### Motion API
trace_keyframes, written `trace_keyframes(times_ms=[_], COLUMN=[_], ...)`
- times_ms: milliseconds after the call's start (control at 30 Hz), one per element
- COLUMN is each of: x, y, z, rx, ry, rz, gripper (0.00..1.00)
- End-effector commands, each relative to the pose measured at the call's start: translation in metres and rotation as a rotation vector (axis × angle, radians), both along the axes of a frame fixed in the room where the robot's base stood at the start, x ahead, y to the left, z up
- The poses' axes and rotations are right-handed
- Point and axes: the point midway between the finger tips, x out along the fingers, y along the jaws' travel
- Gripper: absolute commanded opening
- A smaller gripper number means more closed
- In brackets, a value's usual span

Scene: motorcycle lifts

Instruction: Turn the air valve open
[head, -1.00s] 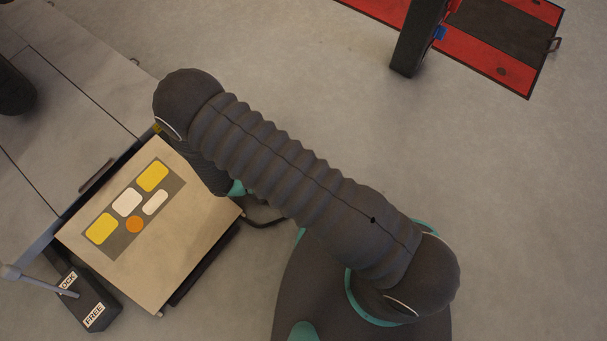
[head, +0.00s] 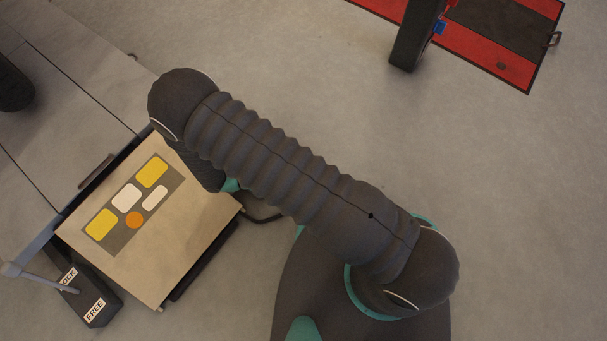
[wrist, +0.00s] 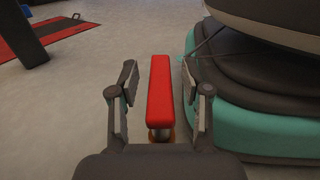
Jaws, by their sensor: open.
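The air valve shows in the wrist view as a red bar-shaped handle (wrist: 159,92) on a small metal and brass-coloured stem (wrist: 160,135). My gripper (wrist: 159,90) is open, with one finger on each side of the red handle. Gaps show between the handle and both fingers. The handle points away from my palm, lengthwise between the fingers. The lower part of the valve is hidden behind my palm. In the head view my arm covers the valve and the gripper.
A beige control box (head: 178,256) with yellow, white and orange buttons stands at the left. A lever box (head: 88,298) marked FREE is beside it. A red and black lift platform (head: 505,35) and dark post (head: 412,45) are at upper right. Open floor lies between.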

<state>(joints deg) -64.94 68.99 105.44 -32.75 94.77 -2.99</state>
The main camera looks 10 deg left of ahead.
Motion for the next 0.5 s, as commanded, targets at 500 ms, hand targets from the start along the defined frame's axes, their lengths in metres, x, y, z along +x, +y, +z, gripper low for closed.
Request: trace_keyframes(times_ms=[500], x=[-0.012], y=[0.09], z=[-0.001], rx=[-0.001], ry=[0.001], rz=[0.001], gripper=[0.48])
